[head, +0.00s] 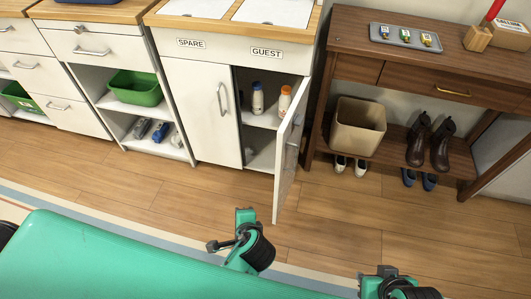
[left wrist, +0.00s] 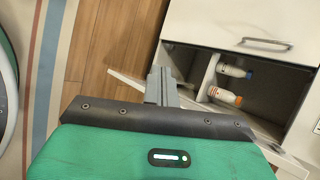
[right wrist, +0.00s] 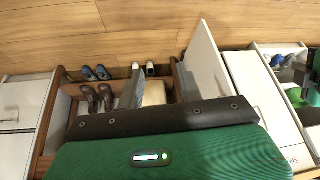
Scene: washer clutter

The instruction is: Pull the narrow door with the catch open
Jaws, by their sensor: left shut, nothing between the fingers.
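The narrow door (head: 290,150) stands swung wide open on the right side of the white cabinet under the GUEST label. A grey handle or catch (head: 293,143) shows on its outer face, small and unclear. The door also shows as a pale panel in the right wrist view (right wrist: 207,62) and nearly edge-on in the left wrist view (left wrist: 126,80). My left gripper (left wrist: 160,75) is shut and empty. Its fingers overlap the door in view; I cannot tell whether they touch. My right gripper (right wrist: 138,80) looks shut and empty, pointing toward the shoe bench.
Bottles (head: 257,98) stand on the shelf inside the open compartment. The SPARE door (head: 203,110) beside it is closed. A wooden console (head: 440,75) with a beige bin (head: 358,125) and shoes stands to the right. The wooden floor (head: 340,215) in front is clear.

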